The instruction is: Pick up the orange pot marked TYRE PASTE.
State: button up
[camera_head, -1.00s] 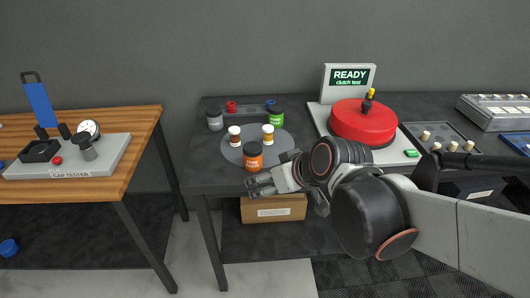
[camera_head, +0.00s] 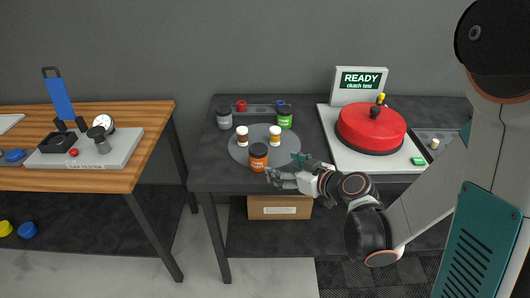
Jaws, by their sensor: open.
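The orange pot marked TYRE PASTE (camera_head: 258,160) stands upright with a dark lid at the front of a round grey disc (camera_head: 238,154) on the dark table. My gripper (camera_head: 274,173) is open, just right of the pot and low near the table's front edge. Its fingers point left toward the pot. A small gap seems to lie between the fingertips and the pot; I cannot tell whether they touch.
Two small white-capped brown bottles (camera_head: 242,136) (camera_head: 275,136) stand on the disc behind the pot. A grey jar (camera_head: 223,118) and a green jar (camera_head: 285,118) stand farther back. The red clutch tester (camera_head: 371,127) is at right. A wooden table (camera_head: 130,178) stands left, across a gap.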

aim_at(264, 161)
jog(key=x, duration=0.8)
jog(key=shift+w+a+f, duration=0.15)
jog(key=shift+w, duration=0.05)
jog(key=b+x, duration=0.2)
jog(key=x, duration=0.3)
jog(key=shift+w+b, duration=0.1)
jog(key=shift+b, duration=0.25)
jog(key=c, duration=1.3)
